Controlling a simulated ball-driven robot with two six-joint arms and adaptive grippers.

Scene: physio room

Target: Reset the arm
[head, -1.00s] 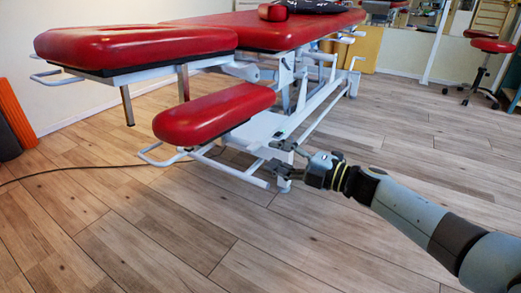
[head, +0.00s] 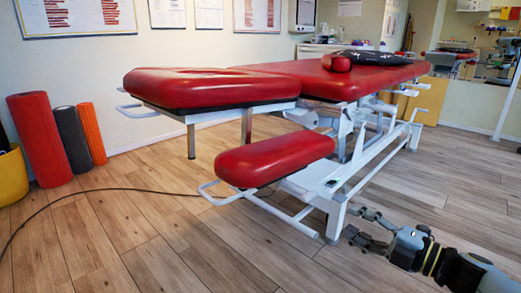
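My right gripper (head: 366,231) is at the lower right of the head view, in front of the wooden floor. Its fingers are spread apart with nothing between them. It shows just right of the near leg of the red treatment table (head: 210,88), and I cannot tell the distance between them. My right arm comes in from the lower right corner. My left gripper and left arm do not show.
The table's lower red pad (head: 275,158) and white frame stand centre. Foam rollers, one red (head: 40,140), lean at the left wall near a yellow bucket (head: 12,176). A black cable (head: 95,190) crosses the floor.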

